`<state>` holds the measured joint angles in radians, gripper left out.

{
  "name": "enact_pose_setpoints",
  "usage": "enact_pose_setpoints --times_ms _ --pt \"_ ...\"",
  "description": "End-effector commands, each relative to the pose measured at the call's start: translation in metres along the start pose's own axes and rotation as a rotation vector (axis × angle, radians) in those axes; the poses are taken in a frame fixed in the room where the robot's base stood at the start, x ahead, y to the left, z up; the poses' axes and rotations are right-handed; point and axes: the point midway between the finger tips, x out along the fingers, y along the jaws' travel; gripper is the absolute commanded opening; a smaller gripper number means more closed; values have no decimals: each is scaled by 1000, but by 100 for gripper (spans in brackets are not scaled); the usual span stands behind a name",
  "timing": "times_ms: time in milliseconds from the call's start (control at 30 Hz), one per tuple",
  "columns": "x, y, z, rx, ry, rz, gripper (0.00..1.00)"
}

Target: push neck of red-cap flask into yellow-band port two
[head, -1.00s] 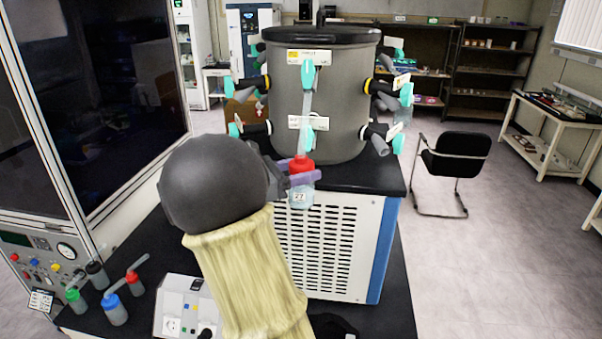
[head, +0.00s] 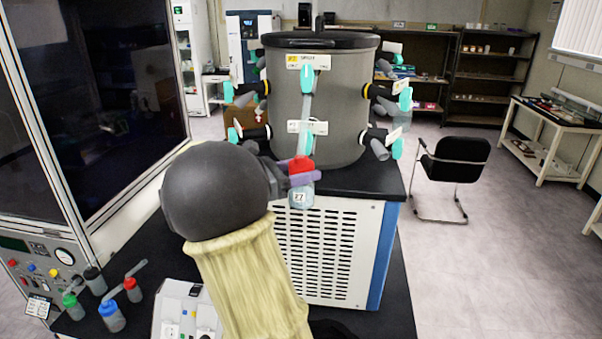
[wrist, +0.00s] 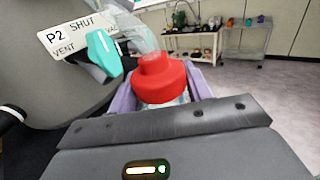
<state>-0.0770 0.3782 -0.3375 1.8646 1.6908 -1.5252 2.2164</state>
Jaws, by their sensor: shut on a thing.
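The red-cap flask (head: 301,178) is held in my gripper (head: 300,179), in front of the grey drum (head: 345,110). I cannot tell whether the neck's tip touches that port. In the wrist view the red cap (wrist: 160,78) sits between purple fingers, beside a label reading P2 SHUT (wrist: 82,35) and a teal handle (wrist: 104,53). The port opening is hidden.
More black ports with teal handles stick out on both sides of the drum (head: 383,92). Several capped flasks (head: 112,313) stand on the bench at lower left. A black chair (head: 452,165) stands right.

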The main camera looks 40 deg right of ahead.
Motion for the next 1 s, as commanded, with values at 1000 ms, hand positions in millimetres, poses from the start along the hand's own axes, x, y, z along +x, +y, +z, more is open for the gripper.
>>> enact_pose_setpoints --times_ms 1000 --pt "5 6 8 7 -3 0 9"
